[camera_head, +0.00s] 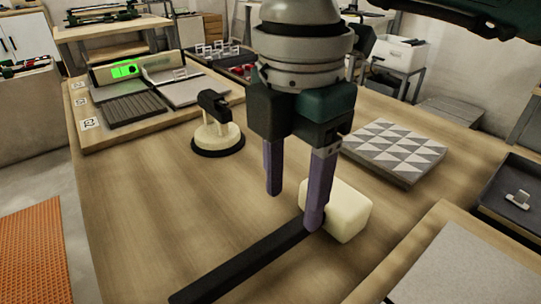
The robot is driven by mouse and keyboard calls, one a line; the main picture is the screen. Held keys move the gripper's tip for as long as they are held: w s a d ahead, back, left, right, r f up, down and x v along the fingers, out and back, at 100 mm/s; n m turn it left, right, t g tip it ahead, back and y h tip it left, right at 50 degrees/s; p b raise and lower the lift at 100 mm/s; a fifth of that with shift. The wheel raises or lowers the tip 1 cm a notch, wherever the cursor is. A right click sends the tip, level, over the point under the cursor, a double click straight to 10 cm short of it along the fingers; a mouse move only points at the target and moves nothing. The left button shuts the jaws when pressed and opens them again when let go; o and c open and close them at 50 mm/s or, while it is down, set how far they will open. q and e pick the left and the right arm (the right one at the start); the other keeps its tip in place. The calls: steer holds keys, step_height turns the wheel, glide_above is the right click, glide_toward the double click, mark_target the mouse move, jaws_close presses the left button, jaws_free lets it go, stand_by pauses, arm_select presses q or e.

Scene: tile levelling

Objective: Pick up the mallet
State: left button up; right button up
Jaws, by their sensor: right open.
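The mallet lies on the wooden workbench (130,210). Its pale cream, block-shaped head (345,213) is right of centre. Its long black handle (240,265) runs from the head toward the bottom left. My right gripper (293,208) points down over the mallet, with its two purple fingers apart and nothing held between them. The right-hand finger overlaps the joint of head and handle in the picture; the left-hand finger is over the bench beyond the handle. I cannot tell whether the finger touches the mallet. My left gripper is out of view.
A suction cup lifter (217,135) with a black base stands left of the gripper. A patterned tile panel (395,150) lies to the right. A levelling station with a green display (125,70) is at the back left. A dark tray (510,200) is far right. The bench's front left is clear.

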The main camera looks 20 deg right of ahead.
mark_target(292, 228)
step_height(292, 228, down, 7)
steer(key=shift+d+b, duration=0.1)
steer(key=shift+b, duration=0.45)
jaws_close()
steer(key=shift+r, duration=0.1)
stand_by(0.4)
